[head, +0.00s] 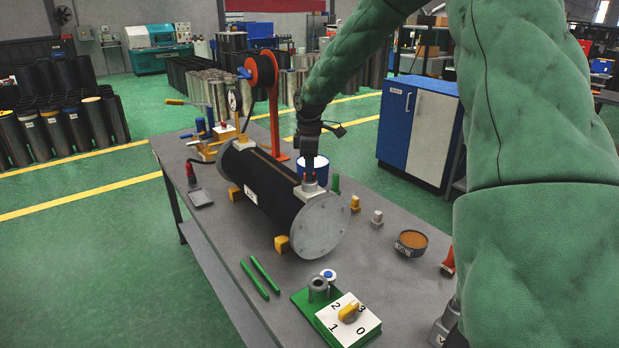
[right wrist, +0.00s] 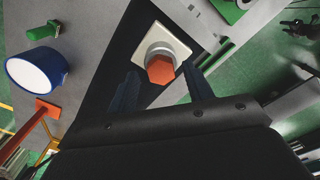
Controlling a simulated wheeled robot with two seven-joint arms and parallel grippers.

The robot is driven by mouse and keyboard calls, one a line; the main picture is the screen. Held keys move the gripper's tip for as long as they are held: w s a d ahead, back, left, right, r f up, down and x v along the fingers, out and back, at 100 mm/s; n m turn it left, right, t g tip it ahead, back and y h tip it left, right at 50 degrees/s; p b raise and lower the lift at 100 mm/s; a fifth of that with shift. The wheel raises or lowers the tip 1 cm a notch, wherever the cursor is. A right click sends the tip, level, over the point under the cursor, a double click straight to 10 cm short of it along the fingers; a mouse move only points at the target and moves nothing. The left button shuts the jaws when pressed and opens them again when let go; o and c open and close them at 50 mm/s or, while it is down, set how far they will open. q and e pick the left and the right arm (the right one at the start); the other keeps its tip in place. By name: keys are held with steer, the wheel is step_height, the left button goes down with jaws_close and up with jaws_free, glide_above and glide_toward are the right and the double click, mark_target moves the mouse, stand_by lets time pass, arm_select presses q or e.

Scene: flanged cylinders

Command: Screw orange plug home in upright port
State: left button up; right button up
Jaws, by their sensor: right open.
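The black flanged cylinder (head: 262,184) lies on the grey table on yellow supports, with a round grey flange (head: 319,226) at its near end. The upright port (head: 309,191) stands on top near that flange; in the right wrist view its pale square base (right wrist: 172,43) and round collar show. The orange plug (right wrist: 160,70), with a hexagonal head, sits at the port's mouth; how deep it sits is hard to tell. My right gripper (head: 308,168) is over the port, pointing down, open, with one finger on each side of the plug. Contact is not clear. My left gripper is not in view.
A blue-and-white pot (head: 321,165) and a green fitting (head: 336,184) stand close behind the port. A red reel stand (head: 273,110) rises farther back. Green rods (head: 260,277), a numbered dial board (head: 347,320) and a round tin (head: 411,243) lie nearer. The right front tabletop has free room.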

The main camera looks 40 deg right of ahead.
steer(key=shift+r+p, duration=0.45)
steer(key=shift+r, duration=2.15)
